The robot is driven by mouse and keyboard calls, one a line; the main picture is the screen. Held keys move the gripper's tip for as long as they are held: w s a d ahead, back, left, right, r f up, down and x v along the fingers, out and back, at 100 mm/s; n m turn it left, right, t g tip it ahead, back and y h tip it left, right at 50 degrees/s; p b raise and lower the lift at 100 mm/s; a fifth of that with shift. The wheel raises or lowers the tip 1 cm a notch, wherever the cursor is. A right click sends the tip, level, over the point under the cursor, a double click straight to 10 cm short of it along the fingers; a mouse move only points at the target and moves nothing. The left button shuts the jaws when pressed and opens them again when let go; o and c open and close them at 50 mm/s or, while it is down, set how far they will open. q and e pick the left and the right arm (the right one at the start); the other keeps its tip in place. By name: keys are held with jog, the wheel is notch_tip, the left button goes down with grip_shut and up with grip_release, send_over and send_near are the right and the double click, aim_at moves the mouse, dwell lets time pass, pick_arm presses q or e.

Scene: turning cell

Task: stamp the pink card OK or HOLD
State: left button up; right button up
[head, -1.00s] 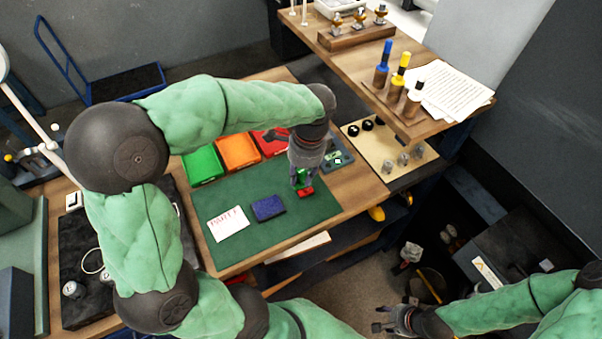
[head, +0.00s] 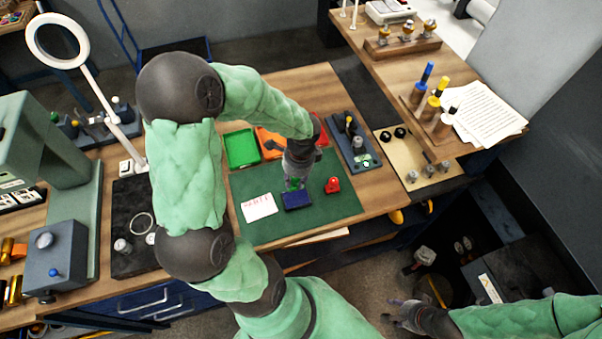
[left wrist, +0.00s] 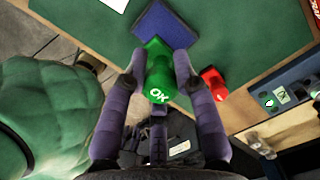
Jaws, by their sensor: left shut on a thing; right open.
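My left gripper (head: 294,178) is shut on the green stamp (left wrist: 158,75), whose end reads OK. It holds the stamp at the blue ink pad (head: 297,201); the pad also shows beyond the stamp in the left wrist view (left wrist: 165,25). I cannot tell whether stamp and pad touch. The red stamp (head: 332,185) stands on the green mat (head: 325,211), right of the pad, and shows in the left wrist view (left wrist: 213,82). A pale card (head: 259,207) with red writing lies left of the pad. My right gripper (head: 398,314) is open and empty, low at the right.
Green (head: 241,148), orange (head: 270,141) and red trays stand behind the mat, the red one partly hidden by my arm. A dark tool tray (head: 350,143) lies right of them. A raised shelf with paper (head: 488,112) is at the right.

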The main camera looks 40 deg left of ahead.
pick_arm(q)
jog(key=shift+f+b, duration=2.55)
jog(key=shift+f, duration=0.4)
jog(key=shift+d+f+b, duration=0.1)
jog(key=shift+f+b, duration=0.25)
jog(key=shift+f, duration=0.2)
jog(key=shift+r+p, duration=3.1)
jog(key=shift+r, duration=0.5)
jog(key=shift+w+f, duration=0.1)
jog(key=shift+f, duration=0.05)
